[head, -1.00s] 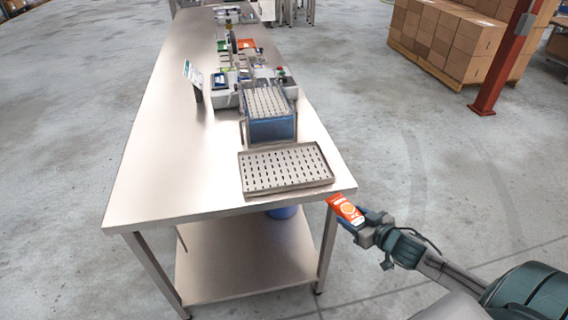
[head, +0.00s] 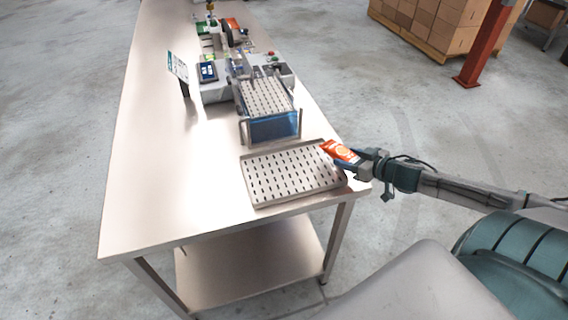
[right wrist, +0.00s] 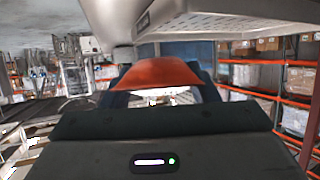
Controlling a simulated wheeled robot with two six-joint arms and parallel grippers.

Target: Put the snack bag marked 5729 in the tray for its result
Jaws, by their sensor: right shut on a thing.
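My right gripper (head: 358,161) is shut on an orange snack bag (head: 340,151). The bag is at the right edge of the near perforated metal tray (head: 258,199), and I cannot tell whether it touches the tray. In the right wrist view the bag (right wrist: 158,74) sits between the fingers; no number on it can be read. My left gripper is not in view.
The trays are on a long steel table (head: 150,190); its left side is bare. A weigher with a small display (head: 208,72) and a sign card (head: 178,68) stand behind the trays. Boxes on a pallet (head: 430,30) and a red post (head: 486,45) are off to the right.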

